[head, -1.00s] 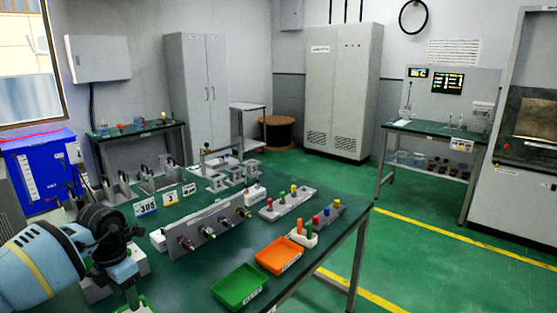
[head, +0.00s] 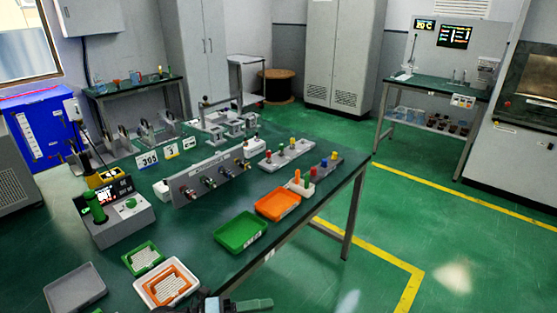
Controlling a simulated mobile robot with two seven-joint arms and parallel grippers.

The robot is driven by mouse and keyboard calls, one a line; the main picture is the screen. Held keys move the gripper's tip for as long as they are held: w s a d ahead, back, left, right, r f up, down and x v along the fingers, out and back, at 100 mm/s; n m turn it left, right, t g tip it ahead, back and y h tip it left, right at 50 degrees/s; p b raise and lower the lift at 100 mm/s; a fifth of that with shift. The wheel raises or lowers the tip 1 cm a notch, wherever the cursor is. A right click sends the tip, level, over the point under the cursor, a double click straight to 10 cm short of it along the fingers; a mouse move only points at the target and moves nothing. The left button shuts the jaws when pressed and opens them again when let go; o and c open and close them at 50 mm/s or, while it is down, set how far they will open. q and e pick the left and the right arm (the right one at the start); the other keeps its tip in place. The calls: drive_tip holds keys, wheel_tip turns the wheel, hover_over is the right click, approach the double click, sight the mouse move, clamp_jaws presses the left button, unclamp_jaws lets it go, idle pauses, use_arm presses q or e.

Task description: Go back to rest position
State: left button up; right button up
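The green worktable (head: 210,212) holds a grey device with a green knob (head: 118,215), a green tray (head: 241,232), an orange tray (head: 278,204) and a panel with connectors (head: 212,178). Green floor (head: 450,215) is open on the right.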

use_arm(q)
drive_tip(key=s+a+f+n+t+y, duration=0.2)
drive_tip(key=s+a+f+n+y, duration=0.5)
drive_tip(key=s+n, duration=0.5)
drive_tip(key=s+a+f+n+t+y, duration=0.2)
drive_tip(key=s+a+f+n+y, duration=0.6)
drive_tip(key=n, duration=1.1)
drive_tip(key=s+a+f, duration=0.1)
drive_tip(key=s+f, duration=0.3)
drive_tip(key=shift+s+n+t+p, duration=0.3)
drive_tip(key=shift+s+t+p, duration=0.05)
drive_tip(key=shift+s+t, duration=0.05)
drive_tip(key=shift+a+f, duration=0.15)
